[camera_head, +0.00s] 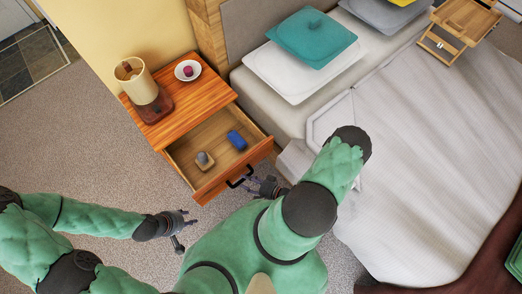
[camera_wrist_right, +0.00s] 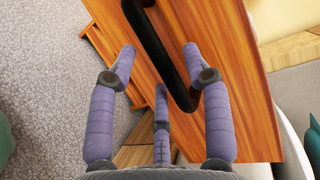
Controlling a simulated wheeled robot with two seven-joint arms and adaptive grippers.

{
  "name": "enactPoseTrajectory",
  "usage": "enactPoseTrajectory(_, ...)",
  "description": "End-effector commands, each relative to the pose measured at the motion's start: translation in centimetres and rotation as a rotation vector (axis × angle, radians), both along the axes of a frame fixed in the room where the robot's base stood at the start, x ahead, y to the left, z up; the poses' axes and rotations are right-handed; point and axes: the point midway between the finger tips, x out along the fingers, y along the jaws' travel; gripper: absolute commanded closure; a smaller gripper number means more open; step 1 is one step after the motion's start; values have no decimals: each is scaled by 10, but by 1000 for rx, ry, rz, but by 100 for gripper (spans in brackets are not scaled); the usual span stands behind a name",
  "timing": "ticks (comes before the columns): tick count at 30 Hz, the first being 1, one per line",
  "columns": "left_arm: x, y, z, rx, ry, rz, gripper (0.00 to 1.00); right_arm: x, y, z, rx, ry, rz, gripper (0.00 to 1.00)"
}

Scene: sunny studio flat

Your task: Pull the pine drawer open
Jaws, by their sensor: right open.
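The pine drawer (camera_head: 205,186) stands pulled out from the wooden nightstand (camera_head: 172,106); its inside is visible. Its black bar handle (camera_head: 238,181) is on the front panel. My right gripper (camera_head: 262,184) is just in front of the panel, beside the handle. In the right wrist view my right gripper (camera_wrist_right: 165,75) is open, and the black handle (camera_wrist_right: 168,50) runs between its spread purple fingers; I see no finger closed on it. My left gripper (camera_head: 186,228) is open and empty, over the carpet to the left of the drawer.
The drawer holds a blue block (camera_head: 237,140) and a small grey-and-tan item (camera_head: 204,160). A lamp (camera_head: 137,80) and a white dish (camera_head: 188,70) stand on the nightstand. The bed (camera_head: 410,130) lies close on the right. Carpet (camera_head: 85,140) is free on the left.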

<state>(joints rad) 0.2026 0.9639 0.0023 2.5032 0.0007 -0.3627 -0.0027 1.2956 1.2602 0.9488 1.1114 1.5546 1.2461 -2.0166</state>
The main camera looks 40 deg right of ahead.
Motion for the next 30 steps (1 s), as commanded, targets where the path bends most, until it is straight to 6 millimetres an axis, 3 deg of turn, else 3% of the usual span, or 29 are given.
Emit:
enactPoseTrajectory(16,0,0,0,0,0,0,60,-78,-36,15,1,2,-4,50)
enactPoseTrajectory(21,0,0,0,0,0,0,60,-90,-41,18,-1,1,-1,50)
enactPoseTrajectory(30,0,0,0,0,0,0,60,-93,-42,19,1,0,1,50)
